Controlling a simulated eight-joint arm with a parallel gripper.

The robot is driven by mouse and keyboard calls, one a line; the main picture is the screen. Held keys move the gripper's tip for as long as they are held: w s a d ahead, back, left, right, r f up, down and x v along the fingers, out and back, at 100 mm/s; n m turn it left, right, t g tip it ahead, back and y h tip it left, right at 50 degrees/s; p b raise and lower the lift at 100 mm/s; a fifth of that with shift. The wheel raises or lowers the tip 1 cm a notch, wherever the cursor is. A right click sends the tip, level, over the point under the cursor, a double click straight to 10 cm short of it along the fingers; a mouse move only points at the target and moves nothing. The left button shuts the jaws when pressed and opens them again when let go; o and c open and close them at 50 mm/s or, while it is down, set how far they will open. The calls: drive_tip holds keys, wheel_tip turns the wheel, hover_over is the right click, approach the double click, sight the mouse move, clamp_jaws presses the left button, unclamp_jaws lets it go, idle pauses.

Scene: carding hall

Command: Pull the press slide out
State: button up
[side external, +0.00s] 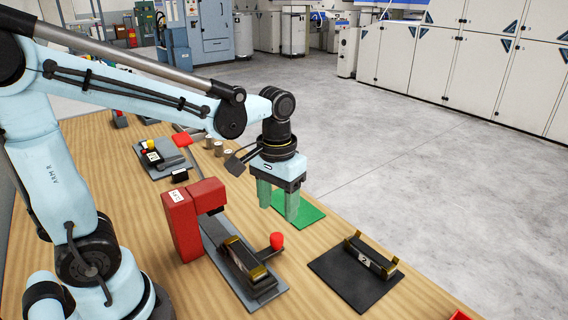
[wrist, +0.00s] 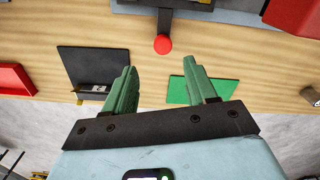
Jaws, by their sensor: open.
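The red press (side external: 183,222) stands upright on the wooden table, and part of it shows at the upper right of the wrist view (wrist: 296,16). A grey slide plate (side external: 272,288) reaches out from its foot, carrying a dark block with brass-coloured ends (side external: 240,258). A red ball knob (side external: 277,240) stands on a dark arm beside the block; the wrist view shows the knob (wrist: 163,44) beyond my fingertips. My gripper (side external: 278,208), with green fingers, is open and empty above the table, behind the knob in the side view. It is apart from the knob.
A green mat (side external: 309,213) lies beneath and beside my fingers. A black plate (side external: 337,282) with a second dark, brass-ended block (side external: 369,257) lies to the right. Small metal cylinders (side external: 218,149) and a grey device (side external: 172,162) stand farther back. A red tray (wrist: 14,80) is at the wrist view's left.

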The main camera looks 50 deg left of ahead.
drive_tip(key=shift+r, duration=2.1)
drive_tip(key=s+m+t, duration=0.1)
drive_tip(key=t, duration=0.1)
drive_tip(key=f+m+t, duration=0.1)
drive_tip(key=t, duration=0.1)
drive_tip(key=s+f+m+t, duration=0.1)
drive_tip(key=t, duration=0.2)
drive_tip(key=shift+s+a, duration=0.2)
drive_tip(key=shift+s, duration=0.15)
